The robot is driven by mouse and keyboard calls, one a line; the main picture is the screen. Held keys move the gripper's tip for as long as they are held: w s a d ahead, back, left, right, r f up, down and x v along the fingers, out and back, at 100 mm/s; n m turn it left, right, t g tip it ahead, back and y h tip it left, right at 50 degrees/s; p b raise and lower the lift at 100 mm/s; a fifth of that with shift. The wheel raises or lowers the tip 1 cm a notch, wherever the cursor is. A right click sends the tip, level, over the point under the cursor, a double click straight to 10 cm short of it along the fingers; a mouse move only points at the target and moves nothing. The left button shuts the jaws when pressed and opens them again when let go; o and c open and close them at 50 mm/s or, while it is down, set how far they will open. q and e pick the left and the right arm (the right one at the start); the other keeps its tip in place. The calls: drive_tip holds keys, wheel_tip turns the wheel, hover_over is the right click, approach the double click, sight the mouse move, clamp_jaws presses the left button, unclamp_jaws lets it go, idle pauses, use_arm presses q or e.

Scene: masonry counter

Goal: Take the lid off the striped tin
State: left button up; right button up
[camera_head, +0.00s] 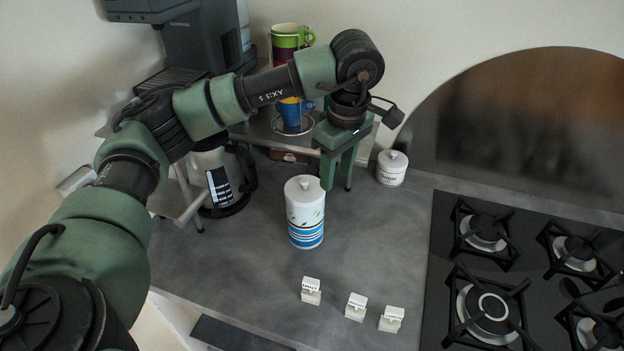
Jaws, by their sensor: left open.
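The striped tin (306,224) stands upright on the grey counter, white with blue stripes around its lower part. Its white lid (304,189) with a small knob sits on top. My left gripper (337,180) is open and points down, just behind and to the right of the tin. Its green fingers look empty, and I cannot tell whether they touch the lid. My right gripper is not in view.
A small white lidded jar (391,168) stands to the right. A gas hob (520,270) fills the right side. Small white label blocks (356,306) stand in front. A rack with cups (291,112), a coffee machine (200,35) and a glass jug (222,185) are behind and left.

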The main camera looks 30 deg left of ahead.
use_arm(q)
drive_tip(key=y, duration=0.2)
approach(305, 180)
drive_tip(key=f, duration=0.1)
drive_tip(key=shift+n, duration=0.3)
drive_tip(key=p+x, duration=0.2)
drive_tip(key=x, duration=0.1)
drive_tip(key=p+x, duration=0.1)
drive_tip(key=x, duration=0.3)
drive_tip(key=shift+a+p, duration=0.25)
drive_tip(key=shift+p, duration=0.15)
drive_tip(key=shift+f, duration=0.25)
clamp_jaws()
